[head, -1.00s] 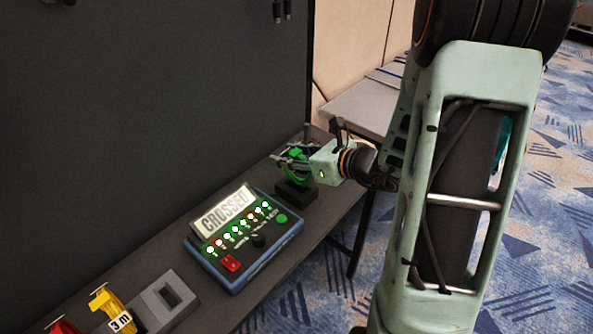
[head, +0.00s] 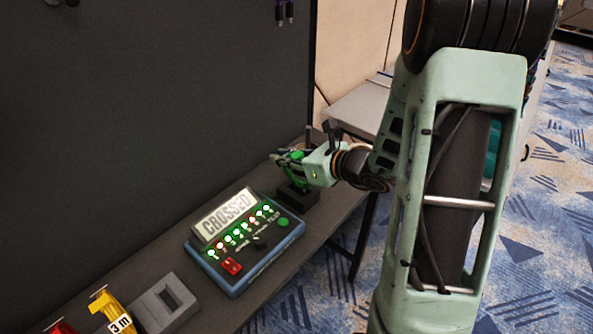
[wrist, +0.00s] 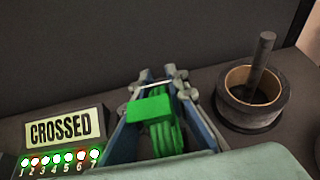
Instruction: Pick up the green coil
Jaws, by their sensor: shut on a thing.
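The green coil (wrist: 165,132) sits between the two fingers of my gripper (wrist: 157,85) in the wrist view, with a green block-like tag on its upper left side. My gripper is shut on it. In the head view the coil (head: 292,167) shows as a green patch at my gripper (head: 290,160), above a black block (head: 296,194) on the narrow dark shelf. I cannot tell whether the coil touches the block. My gripper hides part of the coil.
A blue tester box (head: 245,240) reading "CROSSED" stands left of my gripper. A grey block with a square opening (head: 166,302) and a yellow coil tagged "3 m" (head: 107,306) are nearer. A round holder with a post (wrist: 252,97) stands right. A dark wall (head: 150,110) rises behind.

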